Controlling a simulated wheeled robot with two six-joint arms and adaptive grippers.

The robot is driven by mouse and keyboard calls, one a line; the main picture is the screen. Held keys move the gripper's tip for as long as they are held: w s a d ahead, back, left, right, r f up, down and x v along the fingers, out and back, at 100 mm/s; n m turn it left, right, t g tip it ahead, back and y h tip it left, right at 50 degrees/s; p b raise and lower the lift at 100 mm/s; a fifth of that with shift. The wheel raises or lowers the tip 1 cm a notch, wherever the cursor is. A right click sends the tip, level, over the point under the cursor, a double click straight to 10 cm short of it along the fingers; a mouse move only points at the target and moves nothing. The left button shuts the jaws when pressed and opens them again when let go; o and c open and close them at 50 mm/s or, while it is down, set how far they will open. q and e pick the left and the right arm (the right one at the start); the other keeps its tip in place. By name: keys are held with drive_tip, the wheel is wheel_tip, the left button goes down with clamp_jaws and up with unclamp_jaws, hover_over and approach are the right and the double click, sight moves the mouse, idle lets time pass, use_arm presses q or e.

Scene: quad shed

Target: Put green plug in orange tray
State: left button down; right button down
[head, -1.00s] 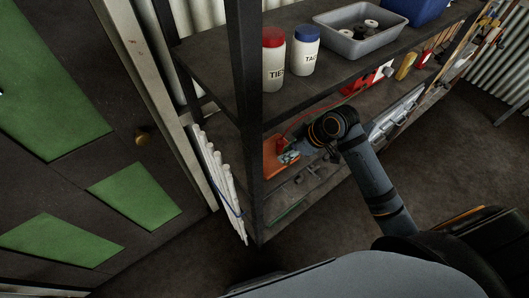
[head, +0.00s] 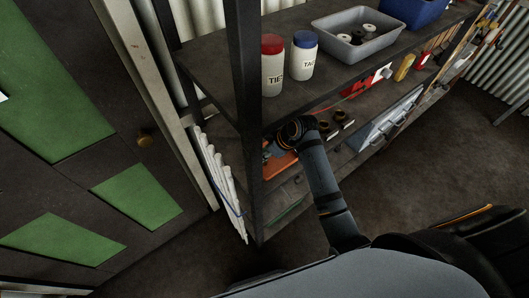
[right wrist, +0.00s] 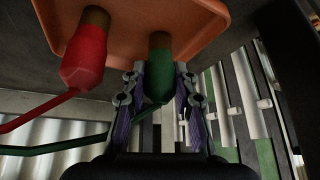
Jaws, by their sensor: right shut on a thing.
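The orange tray (head: 284,167) is on the middle shelf near the front post, partly hidden by my right arm. It also fills the top of the right wrist view (right wrist: 125,22). My right gripper (right wrist: 159,76) is shut on the green plug (right wrist: 158,62), whose brass end overlaps the orange tray in that view. I cannot tell whether the plug touches the tray. A red plug (right wrist: 84,56) with a red cable lies against the tray, left of the green one. In the head view the right gripper's fingers are mostly hidden. My left gripper is out of view.
The dark shelf post (head: 246,110) stands just left of the tray. White tubes (head: 222,180) lean beside it. The upper shelf carries two bottles (head: 271,70) and a grey bin (head: 357,42). Dark brown cylinders (head: 331,122) stand right of my arm.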

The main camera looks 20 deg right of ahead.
drive_tip(key=shift+d, duration=0.1)
drive_tip(key=c, duration=1.5)
unclamp_jaws()
drive_tip(key=shift+f, duration=0.15)
drive_tip(key=o, duration=0.5)
drive_tip(key=shift+c, duration=0.2)
drive_tip(key=shift+r, duration=0.2)
drive_tip(key=shift+s+d+r+b, duration=0.15)
drive_tip(key=shift+d+r+b, duration=0.1)
drive_tip(key=shift+b, duration=0.35)
drive_tip(key=s+d+b, duration=0.2)
drive_tip(key=s+d, duration=0.5)
drive_tip(key=shift+s+d+r, duration=0.1)
drive_tip(key=shift+d+r, duration=0.05)
drive_tip(key=shift+s+d+r, duration=0.1)
drive_tip(key=shift+s+d, duration=0.55)
